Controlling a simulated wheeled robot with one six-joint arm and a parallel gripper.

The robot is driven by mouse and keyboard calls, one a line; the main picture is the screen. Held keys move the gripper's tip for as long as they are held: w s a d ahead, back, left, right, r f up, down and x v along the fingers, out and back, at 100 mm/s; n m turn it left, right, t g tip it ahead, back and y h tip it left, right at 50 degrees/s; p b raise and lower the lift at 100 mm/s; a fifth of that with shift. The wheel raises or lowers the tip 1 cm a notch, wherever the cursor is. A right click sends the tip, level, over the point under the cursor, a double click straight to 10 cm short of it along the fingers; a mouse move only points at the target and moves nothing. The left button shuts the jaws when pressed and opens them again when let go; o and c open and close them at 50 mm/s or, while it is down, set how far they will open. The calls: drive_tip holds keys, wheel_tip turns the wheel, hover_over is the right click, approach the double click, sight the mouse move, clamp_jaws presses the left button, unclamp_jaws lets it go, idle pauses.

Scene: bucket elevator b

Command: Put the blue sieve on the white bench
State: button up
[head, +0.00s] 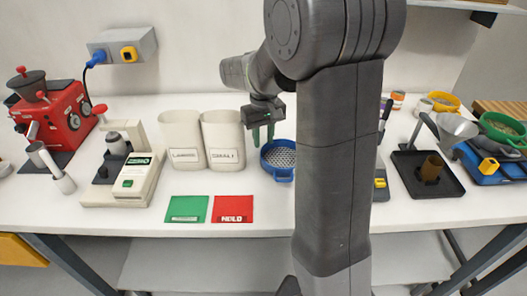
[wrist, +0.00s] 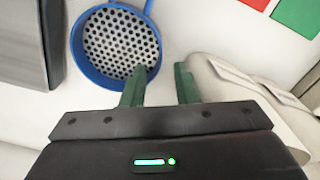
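The blue sieve (head: 279,172), a round pan with a perforated grey mesh floor, rests on the white bench (head: 140,222), right of the two cream bins. In the wrist view the sieve (wrist: 76,50) is at the upper left, its blue handle running off the top edge. My gripper (head: 263,138) is open and empty above the sieve's far left side. In the wrist view my gripper (wrist: 160,70) has one fingertip over the mesh and the other outside the rim. I cannot tell the height between fingertips and rim. My arm may hide part of the sieve's right side.
Cream bins (head: 182,140) stand close left of my gripper. Green (head: 187,208) and red (head: 232,208) cards lie in front. A scale (head: 125,185) and red machine (head: 55,122) stand left. A black tray (head: 428,172), a funnel and other sieves (head: 503,126) are right. My arm hides the middle.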

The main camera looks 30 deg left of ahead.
drive_tip(key=shift+r, duration=1.65)
